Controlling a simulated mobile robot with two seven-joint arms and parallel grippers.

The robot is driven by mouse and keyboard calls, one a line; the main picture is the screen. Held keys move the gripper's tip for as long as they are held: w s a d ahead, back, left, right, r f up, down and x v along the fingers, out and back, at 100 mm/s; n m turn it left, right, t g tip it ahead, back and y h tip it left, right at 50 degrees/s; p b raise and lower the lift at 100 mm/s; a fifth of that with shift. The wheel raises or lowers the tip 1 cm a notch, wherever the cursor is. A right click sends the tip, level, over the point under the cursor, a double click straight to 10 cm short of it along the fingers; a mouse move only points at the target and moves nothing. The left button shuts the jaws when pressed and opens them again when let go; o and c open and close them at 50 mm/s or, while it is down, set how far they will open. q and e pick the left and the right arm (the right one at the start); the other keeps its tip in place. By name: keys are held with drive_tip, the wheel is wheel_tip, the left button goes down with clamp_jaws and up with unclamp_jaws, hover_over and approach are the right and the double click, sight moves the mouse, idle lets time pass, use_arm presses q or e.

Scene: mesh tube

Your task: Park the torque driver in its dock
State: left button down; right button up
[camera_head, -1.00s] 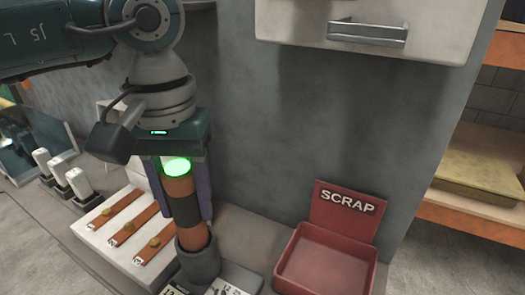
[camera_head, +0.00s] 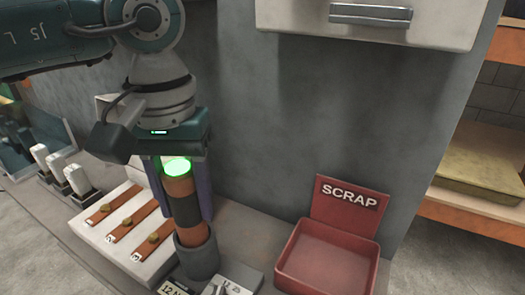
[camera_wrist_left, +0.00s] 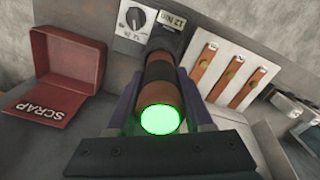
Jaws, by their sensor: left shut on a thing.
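The torque driver (camera_head: 183,207) is an orange-brown cylinder with a black band and a glowing green end. It stands slightly tilted in the head view; its green end (camera_wrist_left: 160,119) faces the camera in the left wrist view. My left gripper (camera_head: 180,196) is shut on it, with purple fingers on either side. A dark grey cup-shaped piece (camera_head: 198,259) surrounds its lower end; I cannot tell whether this is the dock or the driver's own nose. A "12 Nm" plate (camera_head: 172,288) and a dial panel (camera_wrist_left: 135,28) lie beside that end. My right gripper is out of view.
A red SCRAP bin (camera_head: 328,258) stands to the right. A white block (camera_head: 133,251) with several orange-brown strips is close on the left, with white-topped pieces (camera_head: 78,178) beyond. A grey wall with a drawer front (camera_head: 370,18) rises behind.

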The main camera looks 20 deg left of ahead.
use_arm(q)
drive_tip(key=shift+f, duration=0.15)
drive_tip(key=shift+c, duration=1.1)
unclamp_jaws()
